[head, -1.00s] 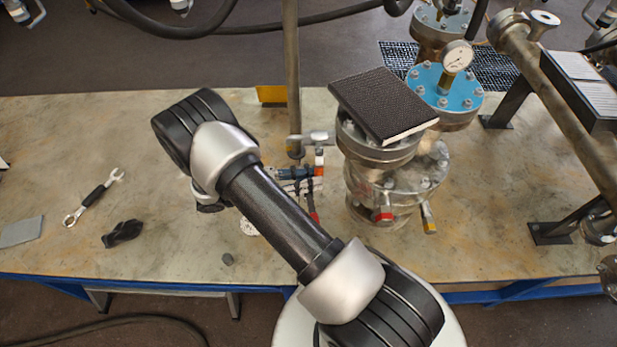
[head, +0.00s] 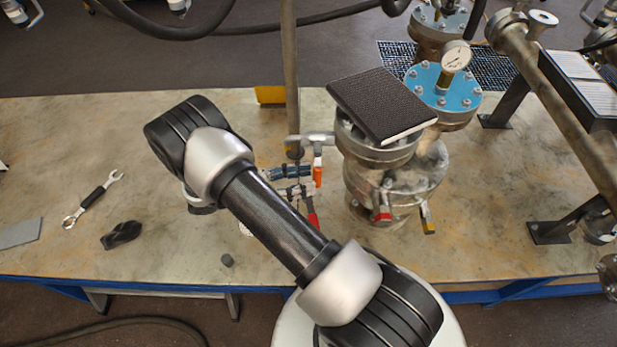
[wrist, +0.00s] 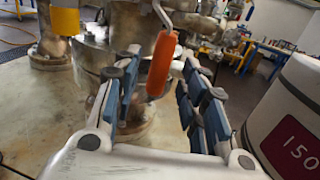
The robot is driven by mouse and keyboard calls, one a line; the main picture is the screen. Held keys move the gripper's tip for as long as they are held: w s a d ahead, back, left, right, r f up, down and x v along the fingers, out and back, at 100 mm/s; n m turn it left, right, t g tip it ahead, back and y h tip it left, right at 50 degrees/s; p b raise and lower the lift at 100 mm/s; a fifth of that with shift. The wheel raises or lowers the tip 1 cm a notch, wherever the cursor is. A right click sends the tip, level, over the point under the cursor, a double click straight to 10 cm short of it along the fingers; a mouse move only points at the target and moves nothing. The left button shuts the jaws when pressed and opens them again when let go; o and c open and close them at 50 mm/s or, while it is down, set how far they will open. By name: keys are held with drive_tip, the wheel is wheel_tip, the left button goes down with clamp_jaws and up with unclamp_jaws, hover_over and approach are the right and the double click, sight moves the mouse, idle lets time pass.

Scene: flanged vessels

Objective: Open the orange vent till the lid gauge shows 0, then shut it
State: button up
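The orange vent handle (head: 318,176) hangs from a small pipe fitting on the left side of the near metal vessel (head: 398,182). In the wrist view the orange handle (wrist: 163,62) lies in the gap between my gripper's fingers. My gripper (wrist: 160,75) is open, with blue pads on both sides and room around the handle; contact is not visible. In the head view my gripper (head: 303,181) is partly hidden by my arm. The lid gauge (head: 456,58) stands above the blue lid (head: 440,88); its needle is too small to read.
A dark book (head: 380,103) lies on the near vessel's top. Red (head: 382,215) and yellow (head: 427,218) handles hang at its front. A wrench (head: 93,198) and a dark lump (head: 121,235) lie on the left of the bench. A white cylinder (wrist: 292,115) marked 150 fills the wrist view's right.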

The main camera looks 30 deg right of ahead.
drive_tip(key=v, duration=1)
drive_tip(key=shift+a, duration=0.1)
drive_tip(key=s+d+r+m+t+y, duration=0.1)
drive_tip(key=s+r+m+y, duration=0.2)
drive_tip(key=r+y, duration=0.35)
drive_tip(key=s+d+r+m+t+y, duration=0.1)
drive_tip(key=s+r+m+y, duration=0.15)
drive_tip(key=r, duration=0.65)
drive_tip(key=s+a+r+m+t+y, duration=0.2)
drive_tip(key=s+r+m+t+y, duration=0.2)
drive_tip(key=s+t, duration=0.1)
drive_tip(key=s+a+r+m+t+y, duration=0.2)
drive_tip(key=s+r+m+t+y, duration=0.1)
drive_tip(key=s, duration=0.5)
drive_tip(key=shift+s+r+m+t+y, duration=0.25)
drive_tip(key=shift+r+m+t+y, duration=0.25)
drive_tip(key=shift+t, duration=0.5)
drive_tip(key=shift+r, duration=0.15)
drive_tip(key=shift+c, duration=0.7)
